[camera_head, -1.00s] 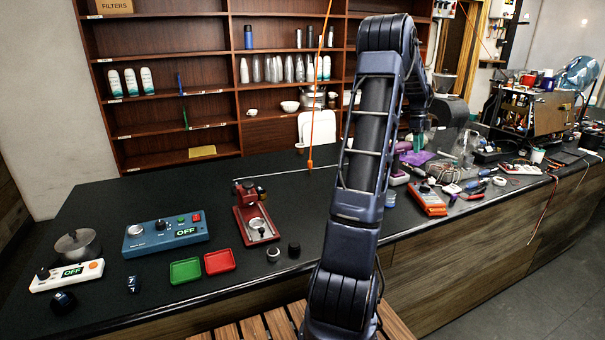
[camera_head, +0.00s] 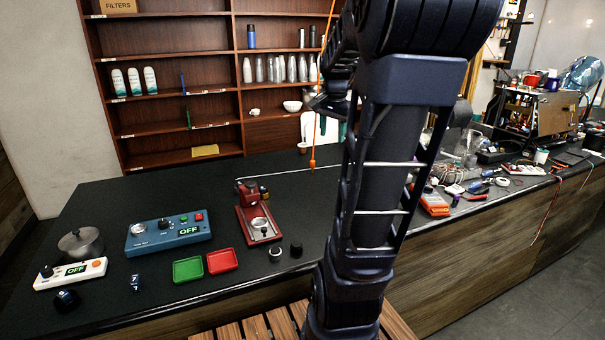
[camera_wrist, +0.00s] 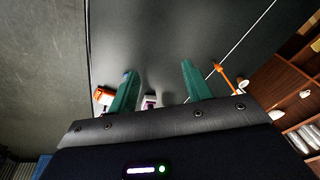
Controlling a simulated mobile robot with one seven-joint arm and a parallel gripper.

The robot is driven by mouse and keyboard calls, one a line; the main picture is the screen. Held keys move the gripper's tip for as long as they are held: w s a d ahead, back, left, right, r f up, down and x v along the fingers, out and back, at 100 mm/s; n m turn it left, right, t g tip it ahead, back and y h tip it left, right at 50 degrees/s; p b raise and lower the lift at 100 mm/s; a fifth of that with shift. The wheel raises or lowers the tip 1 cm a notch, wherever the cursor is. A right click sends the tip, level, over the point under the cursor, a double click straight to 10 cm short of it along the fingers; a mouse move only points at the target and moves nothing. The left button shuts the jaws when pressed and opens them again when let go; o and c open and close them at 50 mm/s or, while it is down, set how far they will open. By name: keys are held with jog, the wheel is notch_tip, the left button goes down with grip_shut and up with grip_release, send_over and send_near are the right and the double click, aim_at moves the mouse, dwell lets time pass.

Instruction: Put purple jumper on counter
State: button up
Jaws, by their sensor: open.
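My gripper (camera_wrist: 160,82) is open in the wrist view, its two green fingers spread apart over the dark counter (camera_wrist: 185,35). A small pale thing with a purplish tint (camera_wrist: 150,101) shows low between the fingers, apart from both. It is too small to tell whether it is the purple jumper. In the head view I cannot make out the purple jumper, and my arm hides part of the counter's middle. The long black counter (camera_head: 100,215) runs across the head view.
A red machine (camera_head: 258,222), a blue control box (camera_head: 168,234), green (camera_head: 187,269) and red (camera_head: 222,261) trays stand left of my arm. An orange cord end (camera_head: 312,163) hangs over the counter. Tools and an orange device (camera_head: 434,204) crowd the right. The back-left counter is clear.

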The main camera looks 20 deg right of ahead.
jog(key=s+a+f+n+t, duration=0.1)
jog(key=s+a+f+n, duration=0.1)
jog(key=s+a+n, duration=0.3)
jog(key=s+a+f+n+t+y, duration=0.1)
jog(key=s+a+f+n, duration=0.2)
jog(key=s+a+n, duration=0.3)
jog(key=shift+s+a+n, duration=0.3)
jog(key=shift+s+a, duration=1.35)
jog(key=shift+a, duration=0.9)
